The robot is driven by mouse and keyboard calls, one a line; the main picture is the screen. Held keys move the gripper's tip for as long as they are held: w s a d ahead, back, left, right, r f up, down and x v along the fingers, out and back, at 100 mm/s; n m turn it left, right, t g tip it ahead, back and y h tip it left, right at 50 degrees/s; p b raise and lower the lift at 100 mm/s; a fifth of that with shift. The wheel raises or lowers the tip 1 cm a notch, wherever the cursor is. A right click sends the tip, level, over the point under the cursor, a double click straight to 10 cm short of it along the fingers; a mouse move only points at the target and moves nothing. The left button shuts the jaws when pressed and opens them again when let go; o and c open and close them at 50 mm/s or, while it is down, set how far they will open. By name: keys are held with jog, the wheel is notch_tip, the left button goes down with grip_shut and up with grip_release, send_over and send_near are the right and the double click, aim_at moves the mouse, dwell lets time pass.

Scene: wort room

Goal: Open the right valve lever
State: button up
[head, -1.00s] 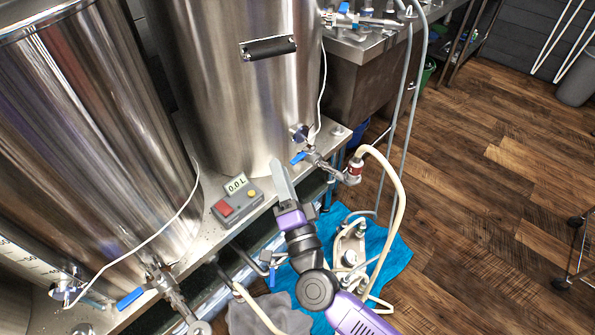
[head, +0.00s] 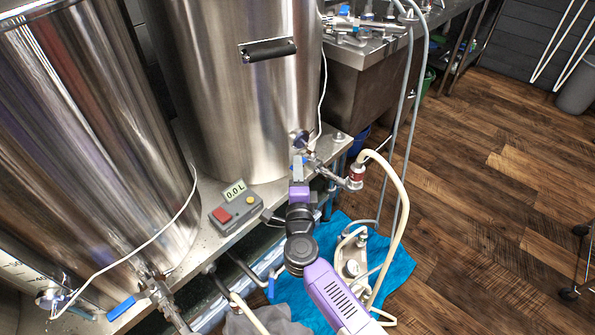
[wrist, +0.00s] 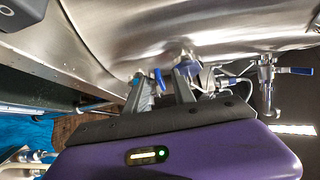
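The right valve sits low on the front of the right steel tank (head: 235,90), with a steel body (head: 325,171) leading to a hose fitting. Its blue lever (wrist: 159,80) shows in the wrist view between my two fingers, which stand apart on either side of it. My gripper (head: 298,165) is at the valve in the head view and hides most of the lever there. It also shows in the wrist view (wrist: 160,90), open, with a gap between the fingers. I cannot tell whether a finger touches the lever.
A grey control box (head: 236,211) reading 0.0 L stands left of my gripper on the steel bench. A cream hose (head: 402,200) loops from the valve to a pump (head: 352,268) on a blue cloth (head: 400,265). A left valve has a blue lever (head: 121,308).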

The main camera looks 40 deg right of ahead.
jog(key=shift+w+d, duration=0.1)
jog(key=shift+w, duration=0.1)
grip_shut()
dwell(1.4)
